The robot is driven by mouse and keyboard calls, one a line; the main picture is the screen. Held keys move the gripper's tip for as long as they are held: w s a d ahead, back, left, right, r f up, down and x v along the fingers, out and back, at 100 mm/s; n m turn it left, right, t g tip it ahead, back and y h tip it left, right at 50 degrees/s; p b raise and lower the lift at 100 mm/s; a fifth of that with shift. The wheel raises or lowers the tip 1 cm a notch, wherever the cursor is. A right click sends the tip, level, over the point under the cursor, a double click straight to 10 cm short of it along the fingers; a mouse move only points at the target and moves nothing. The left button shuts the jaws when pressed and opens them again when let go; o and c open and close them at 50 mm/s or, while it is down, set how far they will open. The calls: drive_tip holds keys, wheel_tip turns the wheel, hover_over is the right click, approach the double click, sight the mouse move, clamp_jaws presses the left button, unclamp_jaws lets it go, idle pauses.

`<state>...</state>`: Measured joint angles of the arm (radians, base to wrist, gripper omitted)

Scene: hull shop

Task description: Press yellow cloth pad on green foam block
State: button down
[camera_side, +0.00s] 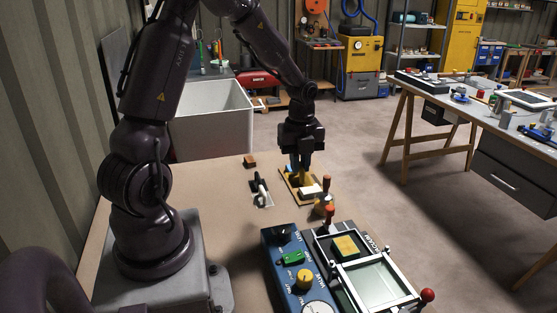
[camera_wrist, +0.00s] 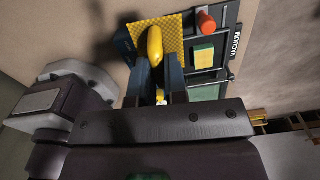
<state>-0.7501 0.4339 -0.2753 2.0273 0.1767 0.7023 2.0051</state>
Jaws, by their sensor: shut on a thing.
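My gripper (camera_side: 302,176) is low over a tan-yellow mat at the far end of the bench. In the wrist view its dark fingers (camera_wrist: 156,68) are shut on a smooth yellow piece (camera_wrist: 155,42), possibly a tool handle. Its lower end is hidden. Under it lies the yellow patterned mat (camera_wrist: 143,29). A yellow pad (camera_side: 345,245) seems to lie on a green foam block, whose green edge shows below it, at the vacuum frame, well apart from my gripper. The same yellow face shows in the wrist view (camera_wrist: 202,57), with green along its edge.
The vacuum frame (camera_side: 412,297) and a blue control box (camera_side: 270,262) with knobs fill the near right. A black-and-white tool (camera_side: 260,190) and a brown block (camera_side: 249,161) lie to the left. The left bench is bare.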

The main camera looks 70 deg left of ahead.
drive_tip(key=w+d, duration=0.7)
drive_tip(key=d, duration=0.6)
drive_tip(key=shift+n, duration=0.4)
drive_tip(key=shift+d+f, duration=0.1)
drive_tip(key=shift+f, duration=4.85)
drive_tip(key=shift+f, duration=0.7)
wheel_tip(320, 180, up, 7)
